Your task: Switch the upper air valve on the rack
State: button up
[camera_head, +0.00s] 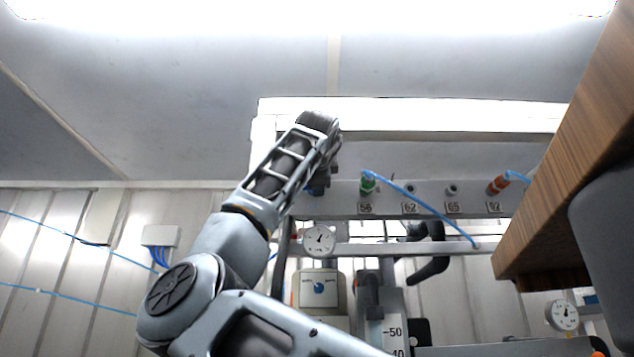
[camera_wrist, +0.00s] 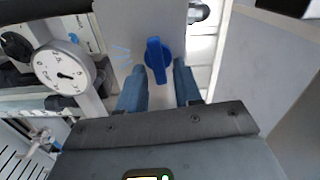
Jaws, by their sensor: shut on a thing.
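The upper air valve has a blue handle (camera_wrist: 157,58) on a grey plate of the rack (camera_head: 430,199). In the wrist view the handle stands nearly upright, tilted slightly, between the two blue fingertips. My gripper (camera_wrist: 159,80) is shut on this handle, one finger on each side. In the head view my arm reaches up to the left end of the rack's grey rail. There my wrist hides most of the gripper and the valve, and only a bit of blue shows below it.
A round white gauge (camera_head: 319,240) is below the valve, also in the wrist view (camera_wrist: 65,70). Numbered ports with a green fitting (camera_head: 367,183) and blue hose (camera_head: 425,205) run along the rail to the right. A wooden panel (camera_head: 570,165) stands at far right.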

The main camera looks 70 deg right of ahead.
jog(key=shift+s+f+m, duration=0.1)
jog(key=shift+m, duration=0.4)
jog(key=o, duration=0.7)
jog(key=shift+b+v, duration=1.2)
jog(key=shift+v, duration=2.7)
